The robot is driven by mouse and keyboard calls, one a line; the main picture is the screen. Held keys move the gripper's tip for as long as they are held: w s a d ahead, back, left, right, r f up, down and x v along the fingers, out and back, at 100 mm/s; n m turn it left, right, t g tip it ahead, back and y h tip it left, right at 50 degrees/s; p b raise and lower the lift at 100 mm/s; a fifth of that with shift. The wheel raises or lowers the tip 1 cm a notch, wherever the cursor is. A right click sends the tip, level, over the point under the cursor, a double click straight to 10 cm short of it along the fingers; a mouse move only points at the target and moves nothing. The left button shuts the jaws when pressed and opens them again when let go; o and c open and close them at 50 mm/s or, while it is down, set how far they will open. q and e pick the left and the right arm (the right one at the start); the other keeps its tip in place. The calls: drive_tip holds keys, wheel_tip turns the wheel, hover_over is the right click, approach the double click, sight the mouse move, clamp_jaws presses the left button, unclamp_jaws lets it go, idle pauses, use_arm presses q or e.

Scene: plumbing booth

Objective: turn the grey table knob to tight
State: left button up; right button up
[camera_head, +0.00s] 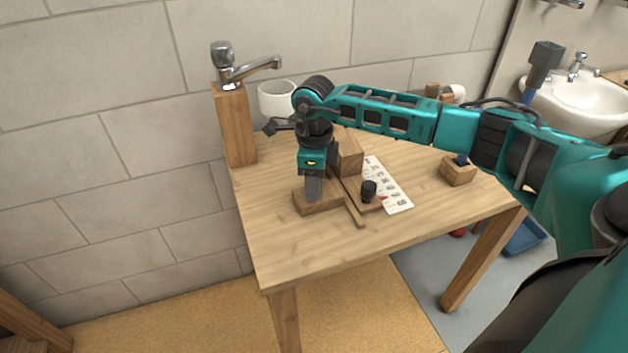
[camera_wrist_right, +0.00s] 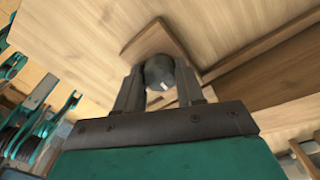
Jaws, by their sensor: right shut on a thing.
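The grey table knob (camera_wrist_right: 160,72) is round and dark grey with a small white mark on its face. In the right wrist view it sits between the two fingers of my right gripper (camera_wrist_right: 160,88), over a wooden base block (camera_wrist_right: 148,38). In the head view my right gripper (camera_head: 314,190) points down onto that block (camera_head: 326,207) on the wooden table (camera_head: 300,245). The gripper is shut on the knob, which the fingers hide there. I cannot read the knob's setting. My left gripper is not in view.
Just right are a wooden block (camera_head: 349,160), a black knob (camera_head: 369,190) on a board, and a white printed sheet (camera_head: 396,190). A small block with a dark blue top (camera_head: 459,170) stands further right. A tap (camera_head: 245,68) stands on a wooden post at the back left. The table's front is clear.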

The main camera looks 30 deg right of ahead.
drive_tip(key=o, duration=1)
drive_tip(key=shift+o, duration=0.2)
wheel_tip(320, 180, up, 13)
drive_tip(key=shift+p, duration=0.45)
drive_tip(key=shift+f, duration=0.1)
